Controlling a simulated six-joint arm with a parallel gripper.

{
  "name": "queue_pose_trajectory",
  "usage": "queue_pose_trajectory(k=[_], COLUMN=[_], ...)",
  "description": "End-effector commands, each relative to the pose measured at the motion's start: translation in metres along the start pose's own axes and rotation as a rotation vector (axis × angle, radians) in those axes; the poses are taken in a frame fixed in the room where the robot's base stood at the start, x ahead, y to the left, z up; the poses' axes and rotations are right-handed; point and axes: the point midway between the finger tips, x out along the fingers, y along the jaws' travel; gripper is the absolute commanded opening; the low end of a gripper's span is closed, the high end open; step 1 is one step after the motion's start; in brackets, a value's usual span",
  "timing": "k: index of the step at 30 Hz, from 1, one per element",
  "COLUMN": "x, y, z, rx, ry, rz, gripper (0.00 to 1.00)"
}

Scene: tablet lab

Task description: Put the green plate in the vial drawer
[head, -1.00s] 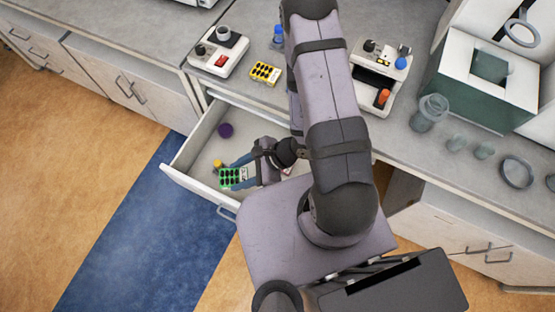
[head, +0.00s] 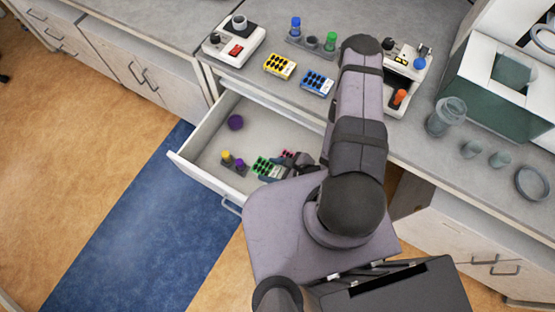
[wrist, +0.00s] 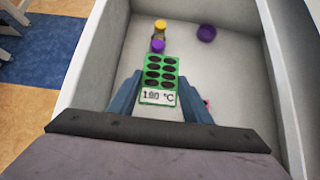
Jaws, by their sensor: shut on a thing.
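The green plate (head: 264,166) has dark wells and is inside the open drawer (head: 205,130), near its front right part in the head view. In the wrist view the green plate (wrist: 160,74) lies between the two blue fingers of my gripper (wrist: 160,95), with a white label reading about "100 °C" at its near end. My gripper (head: 272,172) is shut on the green plate. Whether the plate touches the drawer floor I cannot tell. The drawer also shows in the wrist view (wrist: 222,80).
In the drawer are a purple round thing (head: 235,122), a small rack with yellow and purple caps (head: 234,164), and a pink-welled plate (head: 288,154) beside my gripper. Yellow (head: 280,66) and blue (head: 317,82) plates lie on the counter above. The drawer's left part has bare floor.

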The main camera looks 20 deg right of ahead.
Motion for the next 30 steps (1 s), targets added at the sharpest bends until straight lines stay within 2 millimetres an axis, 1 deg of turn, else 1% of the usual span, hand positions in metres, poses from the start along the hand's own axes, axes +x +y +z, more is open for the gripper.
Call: queue_pose_trajectory(k=[1,10,14,22,30], x=[0.007,0.035,0.040,0.042,0.062], y=[0.000,0.001,0.001,0.001,0.001], z=[-0.007,-0.035,-0.040,-0.042,-0.061], rx=[0.000,0.000,0.000,0.000,0.000], ry=[0.000,0.000,0.000,0.000,0.000], rz=[0.001,0.002,0.002,0.002,0.002], gripper=[0.20,0.20,0.20,0.20,0.20])
